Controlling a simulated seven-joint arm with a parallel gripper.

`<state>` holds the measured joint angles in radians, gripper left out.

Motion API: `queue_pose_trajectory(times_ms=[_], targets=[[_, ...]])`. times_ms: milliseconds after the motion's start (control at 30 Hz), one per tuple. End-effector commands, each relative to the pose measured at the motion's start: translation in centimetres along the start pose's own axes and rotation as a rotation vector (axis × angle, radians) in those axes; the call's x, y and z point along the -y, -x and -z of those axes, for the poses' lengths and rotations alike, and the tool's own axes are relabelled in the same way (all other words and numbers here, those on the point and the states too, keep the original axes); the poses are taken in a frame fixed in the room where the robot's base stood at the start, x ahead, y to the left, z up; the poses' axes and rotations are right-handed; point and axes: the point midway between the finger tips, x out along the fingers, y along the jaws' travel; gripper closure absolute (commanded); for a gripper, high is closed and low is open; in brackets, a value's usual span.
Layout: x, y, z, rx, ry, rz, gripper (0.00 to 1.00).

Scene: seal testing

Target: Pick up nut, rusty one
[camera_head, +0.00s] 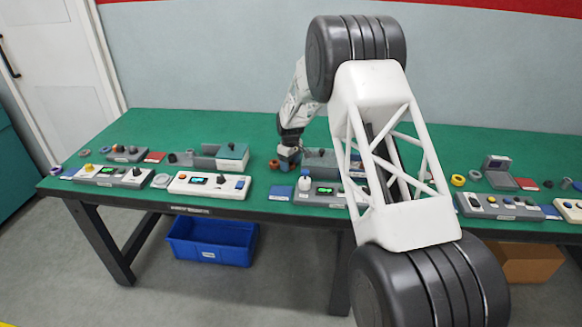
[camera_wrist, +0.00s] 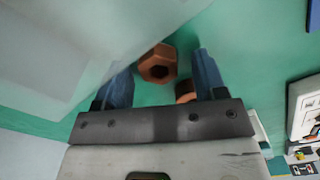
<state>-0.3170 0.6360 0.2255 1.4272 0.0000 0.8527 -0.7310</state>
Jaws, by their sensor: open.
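A rusty brown hex nut (camera_wrist: 158,64) with a dark hole shows in the wrist view, between the tips of my gripper's two blue fingers. My gripper (camera_wrist: 164,66) is open, with a finger on each side of the nut and a visible gap to each. A second rusty-orange round piece (camera_wrist: 186,90) is partly hidden behind the gripper's dark bar, near the right finger. In the head view my gripper (camera_head: 288,163) is low over the green table, and a small rusty piece (camera_head: 274,164) shows just left of it. I cannot tell the nut's height relative to the fingertips.
A grey block (camera_head: 320,158) stands close right of my gripper. A blue pad (camera_head: 281,191) and a control box (camera_head: 318,190) lie in front. A white control box (camera_head: 208,185) and a grey fixture (camera_head: 222,155) are to the left. My arm hides part of the table.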

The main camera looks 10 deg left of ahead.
Motion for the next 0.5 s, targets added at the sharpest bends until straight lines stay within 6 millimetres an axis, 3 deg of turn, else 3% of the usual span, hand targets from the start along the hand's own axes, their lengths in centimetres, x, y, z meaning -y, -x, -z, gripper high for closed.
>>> queue_pose_trajectory(times_ms=[367,500], targets=[[0.00,0.02,0.00,0.000,0.000,0.000,0.35],[0.00,0.02,0.00,0.000,0.000,0.000,0.53]])
